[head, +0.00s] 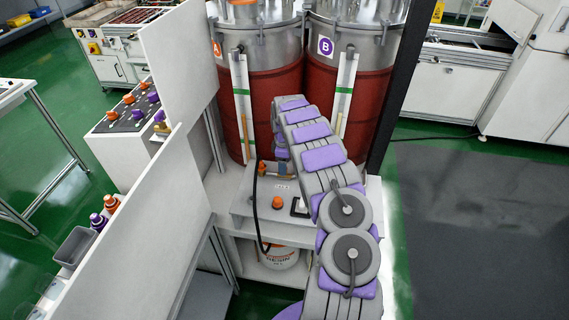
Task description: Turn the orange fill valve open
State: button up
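Two steel tanks with red lower bodies stand side by side, one with an orange badge (218,50) and one with a purple B badge (325,46). A small orange part (262,168) shows low in front of the left tank, beside a black hose; it may be the fill valve, but its handle position is too small to tell. A round orange knob (277,202) sits on the grey box below. My arm reaches up in front of the tanks and bends down behind its own links. My gripper is hidden behind them.
White panels (178,55) close off the left side. A black post (396,95) stands right of the tanks. A white bucket (280,258) sits under the shelf. A sloped console (125,115) with orange and purple knobs stands at left. Dark floor (480,225) at right is clear.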

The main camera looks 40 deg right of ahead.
jog(key=c, duration=0.9)
jog(key=m+p, duration=0.3)
jog(key=shift+r+m, duration=0.15)
jog(key=shift+m, duration=0.25)
jog(key=m+p, duration=0.2)
jog(key=m, duration=0.3)
jog(key=shift+w, duration=0.1)
jog(key=m+p, duration=0.2)
jog(key=m, duration=0.3)
jog(key=shift+d+m+p, duration=0.1)
jog(key=shift+m+p, duration=0.95)
jog(key=shift+m, duration=0.85)
